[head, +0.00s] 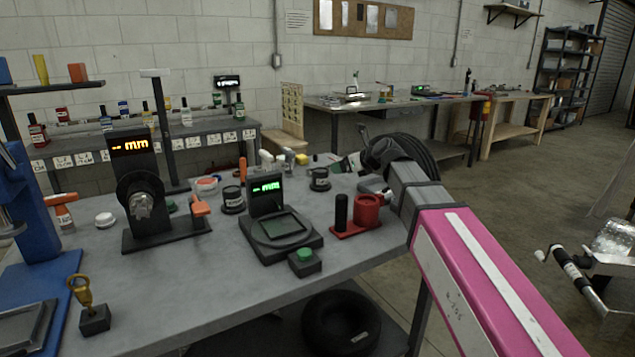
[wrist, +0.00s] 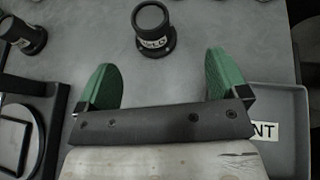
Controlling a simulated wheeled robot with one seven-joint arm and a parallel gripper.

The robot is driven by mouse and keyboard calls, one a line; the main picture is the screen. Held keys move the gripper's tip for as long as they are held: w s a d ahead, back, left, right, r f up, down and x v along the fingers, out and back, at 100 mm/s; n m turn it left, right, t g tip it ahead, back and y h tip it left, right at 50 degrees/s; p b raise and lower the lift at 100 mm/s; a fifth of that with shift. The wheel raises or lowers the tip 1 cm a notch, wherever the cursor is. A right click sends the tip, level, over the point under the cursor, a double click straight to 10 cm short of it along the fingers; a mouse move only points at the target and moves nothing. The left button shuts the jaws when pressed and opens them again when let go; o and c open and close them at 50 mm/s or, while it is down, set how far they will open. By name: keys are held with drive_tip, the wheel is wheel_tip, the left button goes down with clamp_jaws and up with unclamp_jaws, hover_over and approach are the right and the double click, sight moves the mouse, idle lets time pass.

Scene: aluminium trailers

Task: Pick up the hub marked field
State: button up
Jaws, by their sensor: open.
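A black round hub (wrist: 152,32) with a white label stands upright in the wrist view, beyond my fingertips and between their lines. Its label seems to read FIELD, partly blurred. It appears to be the hub (head: 319,179) behind the gauge in the head view. A second black hub (wrist: 24,36) is at the left of the wrist view, likely the hub (head: 232,200) left of the gauge in the head view. My gripper (wrist: 164,65) is open and empty, its green fingers apart and not touching the hub. In the head view my arm hides much of it.
A gauge with a green display (head: 285,234) stands on the bench near the hubs. A red holder (head: 366,212) with a black post is at the bench's right edge. A grey labelled tray (wrist: 290,102) lies right of my gripper. A black gauge stand (head: 140,195) stands farther left.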

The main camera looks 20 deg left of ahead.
drive_tip(key=a, duration=0.1)
approach(319, 170)
drive_tip(key=shift+w+a+f, duration=0.55)
drive_tip(key=shift+w+a, duration=0.1)
drive_tip(key=shift+s+x, duration=0.15)
drive_tip(key=shift+x, duration=1.2)
drive_tip(key=shift+s+x, duration=0.15)
drive_tip(key=shift+x, duration=1.15)
drive_tip(key=shift+a+f, duration=0.1)
drive_tip(key=shift+a, duration=0.05)
drive_tip(key=c, duration=1.3)
drive_tip(key=shift+c, duration=0.9)
